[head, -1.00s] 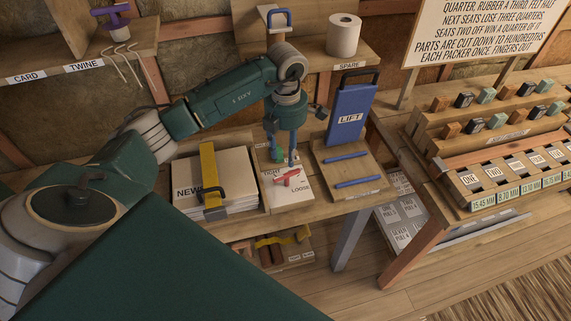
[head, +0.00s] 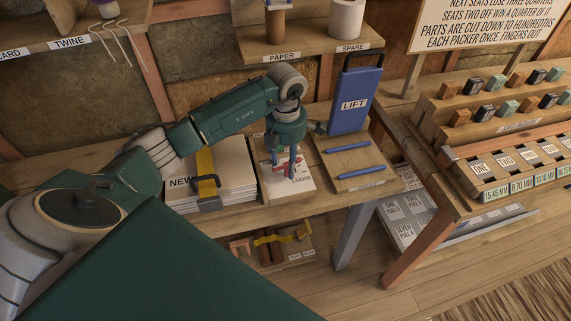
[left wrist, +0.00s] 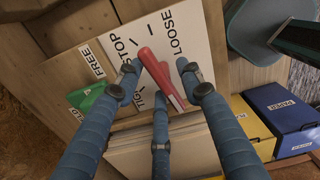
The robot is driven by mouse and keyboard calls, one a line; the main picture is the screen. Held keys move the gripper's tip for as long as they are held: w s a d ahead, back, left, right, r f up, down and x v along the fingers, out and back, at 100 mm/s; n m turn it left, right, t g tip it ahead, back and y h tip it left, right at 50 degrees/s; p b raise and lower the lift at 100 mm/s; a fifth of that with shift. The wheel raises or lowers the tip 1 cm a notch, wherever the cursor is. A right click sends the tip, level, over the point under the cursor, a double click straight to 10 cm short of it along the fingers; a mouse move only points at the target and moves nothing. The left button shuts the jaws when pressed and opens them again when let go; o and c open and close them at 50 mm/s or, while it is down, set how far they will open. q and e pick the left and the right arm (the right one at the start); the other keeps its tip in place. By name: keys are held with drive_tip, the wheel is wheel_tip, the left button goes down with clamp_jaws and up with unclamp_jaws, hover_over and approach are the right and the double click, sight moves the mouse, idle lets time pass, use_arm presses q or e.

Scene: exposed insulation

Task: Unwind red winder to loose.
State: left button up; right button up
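The red winder (head: 281,161) sits on a white board (head: 304,186) on the bench, partly hidden in the head view by my left gripper (head: 290,172). In the left wrist view the red winder (left wrist: 154,70) lies between the blue fingers of my left gripper (left wrist: 160,82). The fingers are spread around it, with gaps showing. The board (left wrist: 180,20) carries the words TIGHT, STOP and LOOSE. The winder's bar slants across the board; its exact setting is unclear. My right gripper is not in view.
A green piece (left wrist: 88,98) is beside a FREE label at the board's edge. A stack of paper (head: 230,180) marked NEW, with a yellow strap, stands left of the board. A blue LIFT panel (head: 354,100) and a tray with two blue bars (head: 348,147) are to the right.

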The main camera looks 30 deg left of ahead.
use_arm(q)
clamp_jaws()
drive_tip(key=shift+n, duration=0.8)
drive_tip(key=shift+r, duration=0.1)
drive_tip(key=shift+n+p, duration=0.3)
drive_tip(key=shift+n, duration=0.5)
drive_tip(key=shift+a, duration=0.1)
drive_tip(key=shift+n, duration=0.8)
